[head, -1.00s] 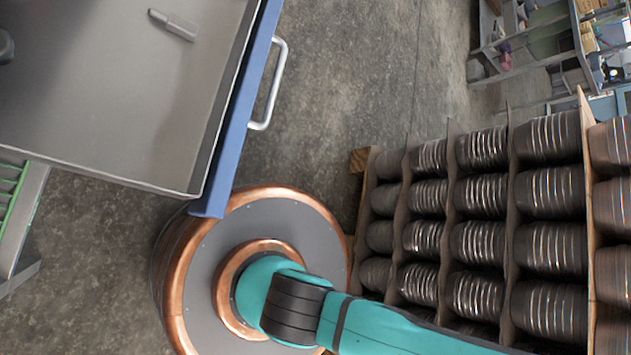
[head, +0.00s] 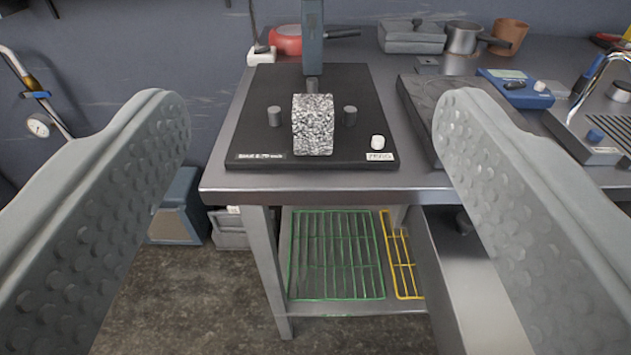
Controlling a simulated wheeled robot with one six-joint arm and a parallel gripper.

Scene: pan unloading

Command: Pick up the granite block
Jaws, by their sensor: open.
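The granite block (head: 313,125) is a speckled black-and-white block. It stands on a black gauge base (head: 255,130) at the left end of a metal workbench, between two short grey pegs. My gripper (head: 312,140) is open and empty, with one dimpled grey finger at the left and one at the right of the view. The block shows in the gap between the fingers, farther off than they are, and neither finger touches it.
A blue-grey column (head: 312,45) rises right behind the block. A white knob (head: 377,142) sits at the base's front right. A dark slab (head: 425,100) and a blue meter (head: 515,88) lie to the right. A red pan (head: 287,40) and grey pots stand behind. An open drawer (head: 465,290) juts out below.

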